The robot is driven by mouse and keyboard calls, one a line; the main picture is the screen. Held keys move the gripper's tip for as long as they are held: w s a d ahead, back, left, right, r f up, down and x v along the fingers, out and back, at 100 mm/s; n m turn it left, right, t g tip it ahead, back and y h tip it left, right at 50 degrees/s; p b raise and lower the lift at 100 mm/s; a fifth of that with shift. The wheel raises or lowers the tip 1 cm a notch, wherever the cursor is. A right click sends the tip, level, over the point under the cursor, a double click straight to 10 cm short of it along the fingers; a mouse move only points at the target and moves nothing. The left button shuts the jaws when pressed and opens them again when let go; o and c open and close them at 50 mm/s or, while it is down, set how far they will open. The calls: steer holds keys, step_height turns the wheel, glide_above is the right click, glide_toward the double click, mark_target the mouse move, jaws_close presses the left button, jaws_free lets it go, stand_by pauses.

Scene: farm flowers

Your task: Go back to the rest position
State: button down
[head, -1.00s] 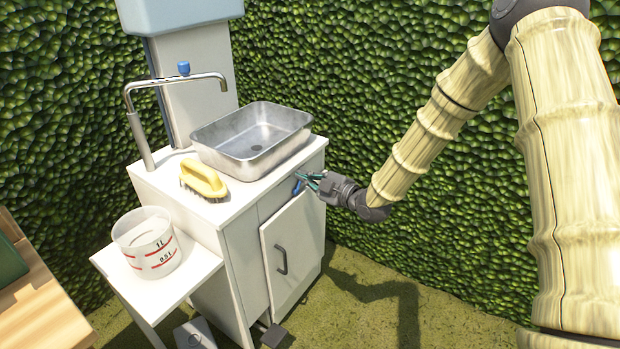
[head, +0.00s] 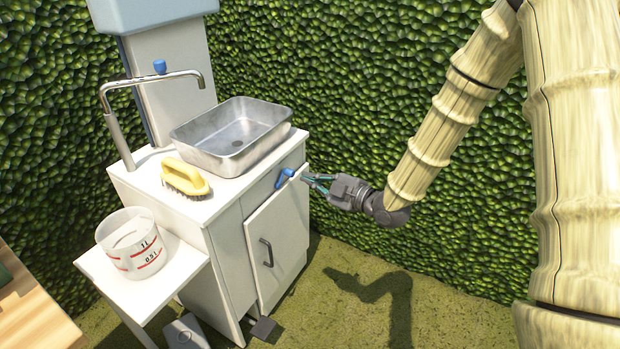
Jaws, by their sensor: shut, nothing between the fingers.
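My gripper (head: 312,181) is at the right of the white sink cabinet (head: 228,262), pointing left toward its front. Its fingers look close together and hold nothing. A blue handle (head: 285,177) on the cabinet front, above the door, lies just left of the fingertips; a small gap seems to separate them. My arm reaches down from the upper right to the gripper, with the hedge behind it.
On the cabinet stand a metal basin (head: 233,135), a yellow brush (head: 186,177) and a faucet (head: 118,130). A measuring tub (head: 133,243) sits on a side shelf. A pedal (head: 263,328) is low in front. Open grass lies right of the cabinet, before the hedge (head: 330,85).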

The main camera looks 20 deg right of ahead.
steer(key=shift+f, duration=0.1)
steer(key=s+f+m+g+h, duration=0.25)
steer(key=s+f, duration=0.35)
steer(key=f, duration=0.3)
steer(key=s+f+m+g+h, duration=0.2)
steer(key=s+f+m, duration=0.3)
steer(key=f, duration=0.4)
steer(key=s+f+m+g+h, duration=0.2)
steer(key=s+f+m, duration=0.1)
steer(key=s+f, duration=0.5)
steer(key=s+d+f+m+g+h, duration=0.1)
steer(key=s+d+f+m+g, duration=0.2)
steer(key=s+f, duration=0.6)
steer(key=s+f+m+g+h, duration=0.2)
steer(key=s+m+g, duration=0.2)
steer(key=s, duration=1.1)
step_height(320, 180, up, 18)
steer(key=p, duration=1.8)
steer(key=shift+w, duration=0.35)
steer(key=shift+d+f, duration=0.1)
